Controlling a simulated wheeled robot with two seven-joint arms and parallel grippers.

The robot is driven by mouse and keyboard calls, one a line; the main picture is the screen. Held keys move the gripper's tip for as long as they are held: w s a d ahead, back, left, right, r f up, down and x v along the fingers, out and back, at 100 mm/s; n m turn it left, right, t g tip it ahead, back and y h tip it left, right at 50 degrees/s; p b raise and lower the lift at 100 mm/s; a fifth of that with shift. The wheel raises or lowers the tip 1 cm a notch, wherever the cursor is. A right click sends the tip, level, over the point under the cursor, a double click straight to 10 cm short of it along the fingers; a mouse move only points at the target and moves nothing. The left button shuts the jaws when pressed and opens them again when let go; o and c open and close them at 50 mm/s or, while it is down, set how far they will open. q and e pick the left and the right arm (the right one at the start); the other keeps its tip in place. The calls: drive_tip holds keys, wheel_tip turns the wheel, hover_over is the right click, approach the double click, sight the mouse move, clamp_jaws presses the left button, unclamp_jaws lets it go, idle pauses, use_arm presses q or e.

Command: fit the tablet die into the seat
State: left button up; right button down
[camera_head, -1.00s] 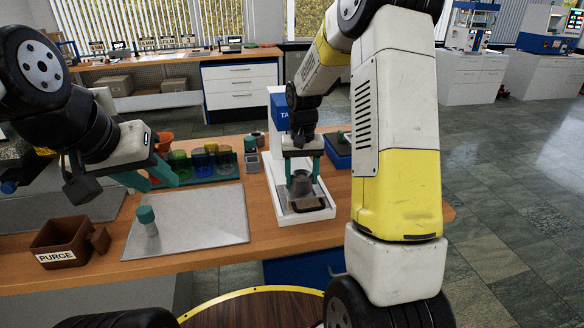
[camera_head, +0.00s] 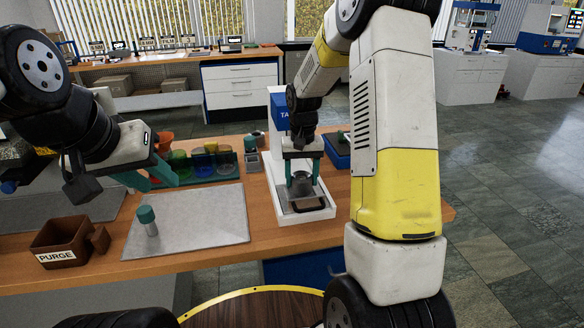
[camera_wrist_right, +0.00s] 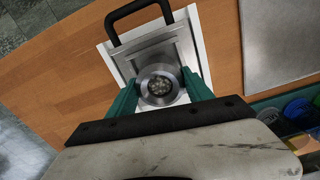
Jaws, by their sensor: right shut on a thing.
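The tablet die (camera_head: 302,186), a grey metal cylinder, is between the teal fingers of my right gripper (camera_head: 302,180), which is shut on it. In the right wrist view the die (camera_wrist_right: 160,86) shows as a round metal ring with small holes in its centre, between the fingertips (camera_wrist_right: 161,90). It is over the metal plate of the white press base (camera_head: 275,193). The seat under the die is hidden, so I cannot tell whether the die is in it. My left gripper (camera_head: 148,180) is open and empty above the table, left of the press.
A dark handle (camera_head: 309,206) lies at the front of the press base. A grey mat (camera_head: 200,225) bears a teal-capped vial (camera_head: 147,220). A brown PURGE bin (camera_head: 60,243) stands at the left. Coloured cups (camera_head: 203,162) stand in a rack behind the mat.

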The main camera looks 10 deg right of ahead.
drive_tip(key=shift+f, duration=0.85)
drive_tip(key=shift+c, duration=1.6)
unclamp_jaws()
wheel_tip(320, 180, up, 6)
drive_tip(key=shift+r, duration=0.9)
